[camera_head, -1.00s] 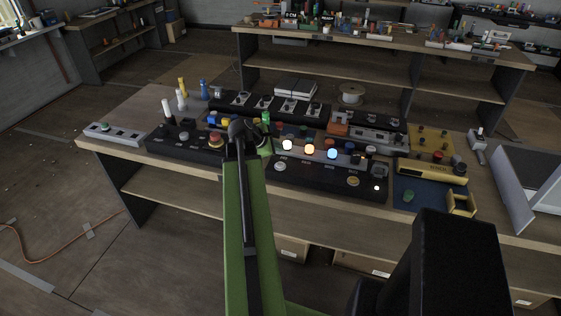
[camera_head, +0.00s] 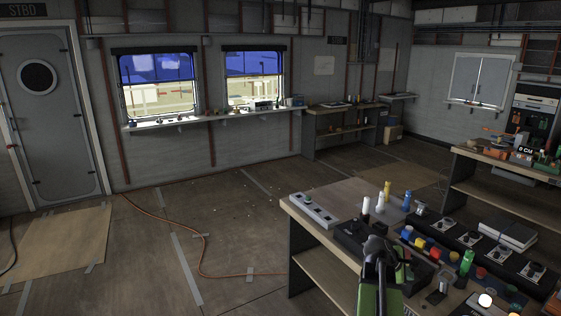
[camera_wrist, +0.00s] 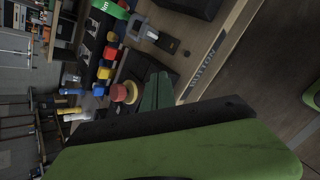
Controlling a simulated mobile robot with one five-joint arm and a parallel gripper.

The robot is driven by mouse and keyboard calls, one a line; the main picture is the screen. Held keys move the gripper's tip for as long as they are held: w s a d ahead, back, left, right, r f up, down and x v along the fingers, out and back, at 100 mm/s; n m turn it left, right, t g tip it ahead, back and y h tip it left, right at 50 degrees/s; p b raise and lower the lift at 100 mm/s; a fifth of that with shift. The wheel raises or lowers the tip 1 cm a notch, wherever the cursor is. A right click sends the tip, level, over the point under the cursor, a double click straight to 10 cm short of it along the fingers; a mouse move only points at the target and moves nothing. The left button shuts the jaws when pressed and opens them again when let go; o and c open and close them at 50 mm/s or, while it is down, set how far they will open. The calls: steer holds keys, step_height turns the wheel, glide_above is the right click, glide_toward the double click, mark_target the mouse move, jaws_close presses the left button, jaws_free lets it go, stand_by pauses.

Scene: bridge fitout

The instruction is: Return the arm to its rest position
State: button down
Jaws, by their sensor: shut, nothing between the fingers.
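My green arm (camera_head: 369,296) rises from the bottom of the head view and reaches over the near edge of the workbench (camera_head: 325,198). Its dark joint (camera_head: 376,247) stands in front of the control boxes, and the gripper beyond it is mostly hidden there. In the wrist view my gripper (camera_wrist: 156,92) shows as green and dark parts, shut and empty. A red round button (camera_wrist: 119,92) on a control box lies just beside the fingers in that picture. I cannot tell how much gap there is between them.
The bench holds a grey switch strip (camera_head: 313,209), white bottles (camera_head: 379,203), a yellow bottle (camera_head: 387,188) and black control boxes (camera_head: 485,252). A second bench (camera_head: 490,190) stands at the right. Open floor (camera_head: 235,225) with an orange cable (camera_head: 202,255) lies left.

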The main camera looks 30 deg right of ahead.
steer(key=w+a+f+n+t+y, duration=0.1)
steer(key=w+a, duration=0.5)
steer(key=a, duration=0.5)
steer(key=w+a+f+t+y, duration=0.1)
steer(key=w+a, duration=0.6)
steer(key=a, duration=0.4)
steer(key=w+a+f+n+t+y, duration=0.1)
steer(key=w+a+f+t+y, duration=0.1)
steer(key=w+a, duration=0.6)
steer(key=s+a+f+m+g+y, duration=0.1)
steer(key=s+a+m, duration=0.2)
steer(key=a, duration=0.6)
steer(key=s+a+f+m+g+y, duration=0.1)
steer(key=s+a+m+y, duration=0.1)
steer(key=a, duration=0.6)
steer(key=s+a+f+m+g+y, duration=0.1)
steer(key=s+a+m+y, duration=0.1)
steer(key=a+m, duration=0.3)
steer(key=s+a, duration=0.1)
steer(key=a, duration=0.3)
steer(key=shift+s+a, duration=0.3)
